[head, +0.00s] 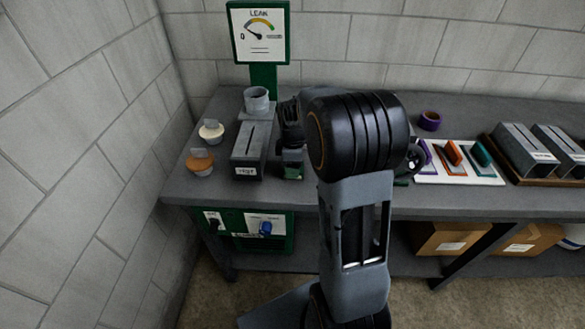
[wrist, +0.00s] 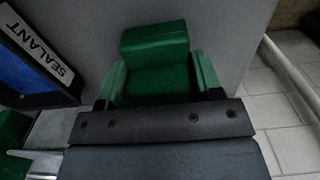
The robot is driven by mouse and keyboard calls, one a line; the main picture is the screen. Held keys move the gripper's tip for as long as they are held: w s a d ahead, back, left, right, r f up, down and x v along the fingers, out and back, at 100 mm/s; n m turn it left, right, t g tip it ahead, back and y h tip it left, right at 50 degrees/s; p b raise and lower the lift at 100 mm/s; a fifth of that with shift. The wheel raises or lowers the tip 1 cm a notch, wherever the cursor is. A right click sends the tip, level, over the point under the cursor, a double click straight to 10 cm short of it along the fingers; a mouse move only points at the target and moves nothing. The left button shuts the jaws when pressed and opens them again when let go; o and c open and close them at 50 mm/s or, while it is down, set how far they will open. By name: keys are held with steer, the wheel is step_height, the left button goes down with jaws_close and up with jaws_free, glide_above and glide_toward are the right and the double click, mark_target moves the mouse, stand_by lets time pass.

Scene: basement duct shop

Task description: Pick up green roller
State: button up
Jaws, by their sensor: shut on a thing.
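The green roller (wrist: 155,42) shows as a green blocky shape at the top middle of the wrist view, directly in front of my gripper. My gripper (wrist: 160,95) is shut on it; the dark gripper body hides its near part. In the head view my gripper (head: 291,125) points down over the left part of the bench, just right of a grey slotted block. Some green (head: 293,157) shows below it there. I cannot tell from these views whether the roller touches the bench.
A blue-filled dark tray labelled SEALANT (wrist: 40,55) is close on the left. The grey slotted block (head: 250,150), a grey cup (head: 257,99) and two round-topped pieces stand left. A white board (head: 458,168) with coloured tools and a purple ring (head: 429,120) are right.

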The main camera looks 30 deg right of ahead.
steer(key=shift+r, duration=0.45)
step_height(320, 180, up, 2)
steer(key=shift+r, duration=0.15)
steer(key=s+d+r, duration=0.1)
steer(key=s+r, duration=0.2)
steer(key=s, duration=0.1)
steer(key=s+d+r, duration=0.1)
steer(key=s+r, duration=0.2)
steer(key=s, duration=0.2)
steer(key=s+d+r+b, duration=0.1)
steer(key=s+r, duration=0.2)
steer(key=s, duration=0.1)
steer(key=shift+s+r, duration=0.4)
